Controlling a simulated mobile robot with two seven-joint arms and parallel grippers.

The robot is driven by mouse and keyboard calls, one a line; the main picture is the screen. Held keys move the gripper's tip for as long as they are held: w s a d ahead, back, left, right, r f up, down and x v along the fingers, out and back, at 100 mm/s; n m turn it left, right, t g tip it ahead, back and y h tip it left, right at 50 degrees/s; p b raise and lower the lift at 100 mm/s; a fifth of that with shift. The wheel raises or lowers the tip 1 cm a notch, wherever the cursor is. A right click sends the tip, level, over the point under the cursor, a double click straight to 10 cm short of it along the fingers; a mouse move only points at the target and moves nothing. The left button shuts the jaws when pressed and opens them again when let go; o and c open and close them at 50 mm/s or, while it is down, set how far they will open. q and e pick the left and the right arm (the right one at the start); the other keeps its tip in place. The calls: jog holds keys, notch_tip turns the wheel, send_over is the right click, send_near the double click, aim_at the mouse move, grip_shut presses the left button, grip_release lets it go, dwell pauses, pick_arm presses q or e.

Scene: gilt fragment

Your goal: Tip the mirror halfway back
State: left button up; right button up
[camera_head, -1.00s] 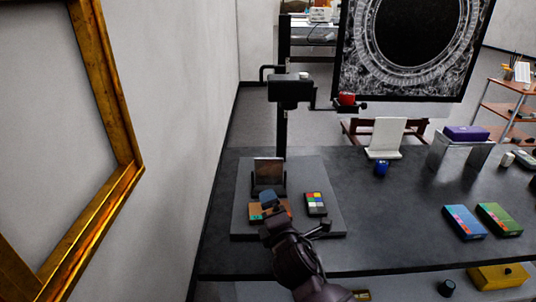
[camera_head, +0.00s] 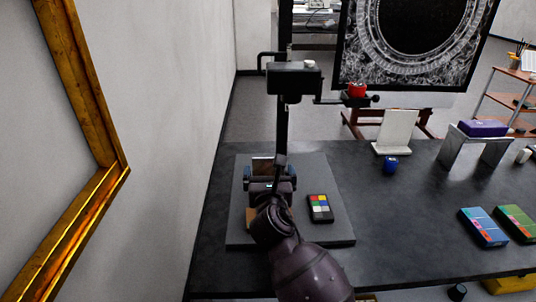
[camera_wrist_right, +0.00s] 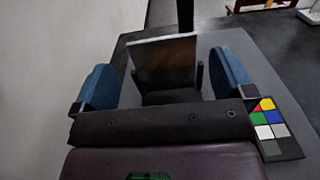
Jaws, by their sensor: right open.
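The small mirror (camera_head: 262,165) stands upright in a dark stand on the grey board. In the wrist view its pane (camera_wrist_right: 165,60) shows between my fingers, with the dark stand (camera_wrist_right: 172,97) below it. My right gripper (camera_head: 270,174) is open, with blue fingertips on either side of the mirror. I see a gap between each finger and the pane, so it holds nothing. My arm hides the lower mirror and most of its stand in the head view. My left gripper is out of view.
A colour checker card (camera_head: 320,208) lies on the grey board (camera_head: 335,233), right of my arm. A black column with a camera-like head (camera_head: 294,78) rises behind the mirror. A white wall and gilt frame (camera_head: 88,95) are at left. Bare tabletop (camera_head: 400,225) lies to the right.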

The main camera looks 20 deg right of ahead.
aim_at(268, 159)
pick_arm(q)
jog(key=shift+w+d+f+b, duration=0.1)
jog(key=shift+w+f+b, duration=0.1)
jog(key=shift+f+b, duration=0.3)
pick_arm(e)
jog(key=x, duration=0.8)
jog(key=shift+w+f, duration=0.1)
jog(key=shift+w, duration=0.1)
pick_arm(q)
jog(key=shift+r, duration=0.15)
